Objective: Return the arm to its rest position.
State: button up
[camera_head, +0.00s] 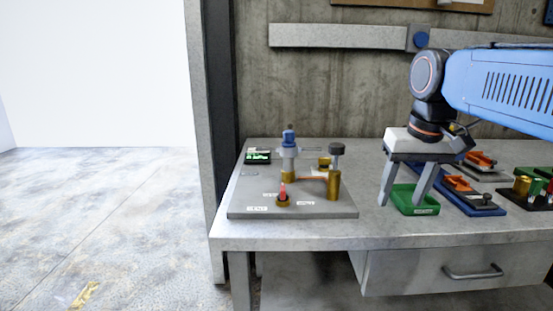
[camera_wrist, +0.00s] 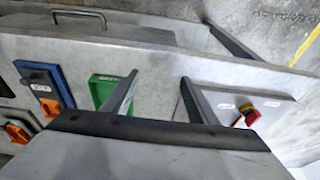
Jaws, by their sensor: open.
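My gripper (camera_head: 401,200) is open, with its two fingers spread and pointing down at the green tray (camera_head: 425,207) on the bench. In the head view the fingers overlap the tray; I cannot tell whether they touch it. My blue arm (camera_head: 500,85) reaches in from the right, above the bench. In the wrist view my gripper (camera_wrist: 160,82) also shows spread fingers, with bare bench between them. The green tray (camera_wrist: 103,90) lies beside the left finger there and looks empty.
A grey board (camera_head: 240,208) with brass posts and a red-tipped part stands left on the bench (camera_head: 390,230). A blue tray (camera_head: 483,209) with orange parts and several fixtures lie at the right. The concrete wall (camera_head: 350,90) rises behind. Open floor (camera_head: 90,220) lies left.

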jog(key=s+d+f+t, duration=0.1)
jog(key=s+f, duration=0.6)
jog(key=f, duration=0.3)
jog(key=s+d+f+t, duration=0.1)
jog(key=s+f, duration=0.7)
jog(key=f, duration=0.2)
jog(key=shift+f, duration=0.3)
jog(key=shift+c, duration=0.7)
